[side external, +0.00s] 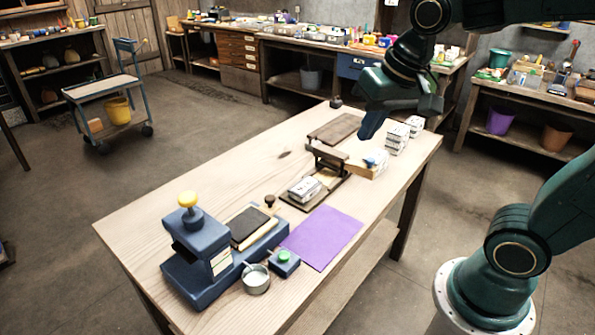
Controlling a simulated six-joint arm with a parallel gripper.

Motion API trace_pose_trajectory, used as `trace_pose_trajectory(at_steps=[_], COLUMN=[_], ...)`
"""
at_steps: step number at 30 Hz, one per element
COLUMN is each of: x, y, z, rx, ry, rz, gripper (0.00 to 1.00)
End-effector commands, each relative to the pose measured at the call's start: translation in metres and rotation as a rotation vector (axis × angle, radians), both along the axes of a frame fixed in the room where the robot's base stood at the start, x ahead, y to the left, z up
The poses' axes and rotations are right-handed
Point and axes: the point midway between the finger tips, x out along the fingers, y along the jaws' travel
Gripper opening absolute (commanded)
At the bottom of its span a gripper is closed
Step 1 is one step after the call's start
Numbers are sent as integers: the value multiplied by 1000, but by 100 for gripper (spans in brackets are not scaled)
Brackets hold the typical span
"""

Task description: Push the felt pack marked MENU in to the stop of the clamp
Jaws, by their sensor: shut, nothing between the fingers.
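The clamp (326,157) is a dark frame with a crossbar and a flat base plate, standing mid-table. A white felt pack (305,188) with dark marks lies on the front part of its base; I cannot read the marking or tell whether it touches a stop. Another white pack (377,160) with a blue patch sits at a light wooden holder (358,171) right of the clamp. My gripper (370,132) is shut and empty, pointing down above the table, behind and to the right of the clamp. Its height above the table is hard to judge.
White stacks (398,138) stand right of my gripper. A brown board (335,128) lies behind the clamp. In front are a purple sheet (322,237), a dark stamp (269,201), a blue press (196,260), a metal cup (256,281) and a green-button box (284,262). The left tabletop is clear.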

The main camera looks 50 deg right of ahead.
Motion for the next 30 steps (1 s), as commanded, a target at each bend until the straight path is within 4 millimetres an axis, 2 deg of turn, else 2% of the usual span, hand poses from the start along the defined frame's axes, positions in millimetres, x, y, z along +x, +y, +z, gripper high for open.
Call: trace_pose_trajectory(at_steps=[8,17,23,30], x=[57,117,154,193], y=[-6,-14,-20,-27], z=[-15,-46,-76,-121], rx=[70,129,162,190], ry=[71,141,187,239], rz=[-212,-443,-601,-793], gripper=[0,0,0,0])
